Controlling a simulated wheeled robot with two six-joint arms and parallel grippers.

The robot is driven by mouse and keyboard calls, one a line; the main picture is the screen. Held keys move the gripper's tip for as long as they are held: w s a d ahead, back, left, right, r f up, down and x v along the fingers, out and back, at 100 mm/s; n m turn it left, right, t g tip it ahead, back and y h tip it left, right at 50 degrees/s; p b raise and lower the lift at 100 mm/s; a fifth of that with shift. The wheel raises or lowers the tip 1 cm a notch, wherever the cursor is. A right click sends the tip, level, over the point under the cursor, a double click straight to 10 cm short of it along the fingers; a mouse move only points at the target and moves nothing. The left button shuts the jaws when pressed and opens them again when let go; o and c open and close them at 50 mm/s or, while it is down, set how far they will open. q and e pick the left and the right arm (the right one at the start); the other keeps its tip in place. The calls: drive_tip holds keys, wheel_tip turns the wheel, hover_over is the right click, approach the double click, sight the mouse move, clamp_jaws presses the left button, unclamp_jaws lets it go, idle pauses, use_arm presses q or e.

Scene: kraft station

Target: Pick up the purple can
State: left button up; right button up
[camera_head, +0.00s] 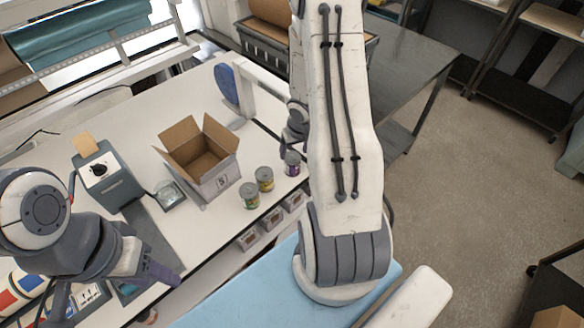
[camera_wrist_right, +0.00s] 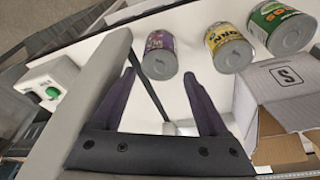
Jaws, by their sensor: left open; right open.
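The purple can (camera_head: 292,164) stands at the right end of a short row of cans near the white table's edge. In the right wrist view the purple can (camera_wrist_right: 160,57) lies just beyond the fingertips, between their lines. My right gripper (camera_wrist_right: 160,76) is open and empty, its two dark fingers apart. In the head view my right gripper (camera_head: 291,143) shows just above and behind the can, partly hidden by my right arm. My left gripper (camera_head: 163,273) is open over the table's lower left, away from the cans.
A yellow can (camera_head: 264,179) and a green can (camera_head: 249,196) stand left of the purple one. An open cardboard box (camera_head: 219,181) is behind them. A grey device (camera_head: 107,183) stands further left. Small bins (camera_head: 272,217) line the table's front edge.

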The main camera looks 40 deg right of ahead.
sight(293, 158)
drive_tip(key=shift+b+x, duration=0.35)
drive_tip(key=shift+x, duration=0.8)
drive_tip(key=b+x, duration=0.3)
drive_tip(key=x, duration=0.1)
drive_tip(key=shift+s+f, duration=0.1)
drive_tip(key=shift+f, duration=0.35)
use_arm(q)
wheel_tip(293, 158, down, 5)
drive_tip(key=shift+r, duration=0.1)
use_arm(e)
drive_tip(key=shift+r, duration=0.1)
drive_tip(key=shift+c, duration=0.4)
drive_tip(key=c, duration=1.1)
use_arm(q)
drive_tip(key=shift+r, duration=0.15)
use_arm(e)
drive_tip(key=shift+r, duration=0.15)
